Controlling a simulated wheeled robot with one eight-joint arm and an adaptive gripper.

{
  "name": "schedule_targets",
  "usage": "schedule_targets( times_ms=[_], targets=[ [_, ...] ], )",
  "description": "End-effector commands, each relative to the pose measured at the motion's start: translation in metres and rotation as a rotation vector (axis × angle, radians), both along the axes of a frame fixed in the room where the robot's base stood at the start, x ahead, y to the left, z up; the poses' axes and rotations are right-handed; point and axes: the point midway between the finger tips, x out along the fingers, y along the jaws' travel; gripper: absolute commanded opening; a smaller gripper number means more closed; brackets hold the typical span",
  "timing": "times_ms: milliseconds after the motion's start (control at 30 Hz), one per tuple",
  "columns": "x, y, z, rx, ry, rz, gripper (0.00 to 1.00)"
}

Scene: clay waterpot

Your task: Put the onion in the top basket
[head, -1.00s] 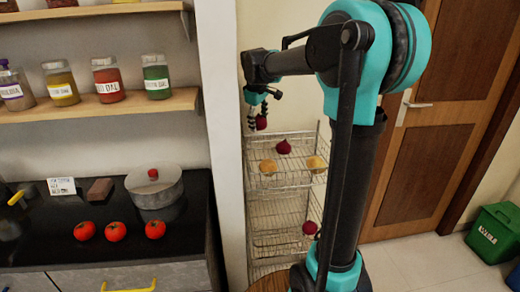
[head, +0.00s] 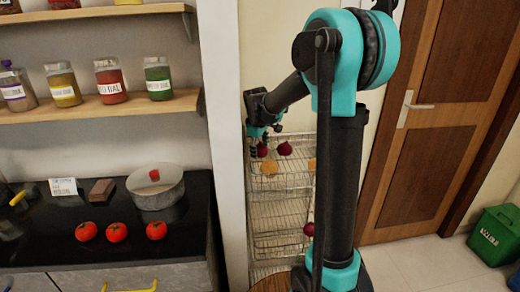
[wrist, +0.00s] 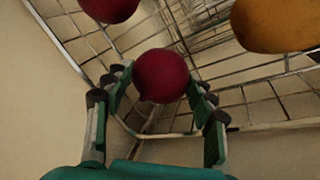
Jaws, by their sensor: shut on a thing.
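My gripper (head: 263,140) is shut on a dark red onion (head: 262,150), at the left part of the top basket (head: 290,184) of the wire rack. In the wrist view the held onion (wrist: 160,76) sits between the two fingers (wrist: 158,105), close to the basket's wire rim. I cannot tell whether it touches the basket. Another red onion (head: 285,148) lies in the top basket, with a tan vegetable (head: 269,168) in front and a second one partly hidden by my arm. A further red onion (head: 308,229) is in a lower basket.
A wall edge (head: 226,150) stands left of the rack. Shelves with jars (head: 110,80) are above. A wooden door (head: 430,120) and green bin (head: 497,236) are to the right.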

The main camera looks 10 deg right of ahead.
Motion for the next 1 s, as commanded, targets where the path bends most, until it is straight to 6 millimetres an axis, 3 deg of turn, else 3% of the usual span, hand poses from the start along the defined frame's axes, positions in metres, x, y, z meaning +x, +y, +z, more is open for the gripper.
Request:
schedule_targets(
  times_ms=[167, 200, 333, 733, 1000],
  targets=[
    [0.0, 0.0, -0.002, 0.0, 0.0, 0.0, 0.24],
    [0.0, 0.0, -0.002, 0.0, 0.0, 0.0, 0.59],
    [0.0, 0.0, -0.002, 0.0, 0.0, 0.0, 0.75],
    [-0.001, 0.0, 0.003, 0.0, 0.0, 0.0, 0.76],
    [-0.016, 0.005, 0.046, 0.0, 0.0, 0.001, 0.76]
  ],
)
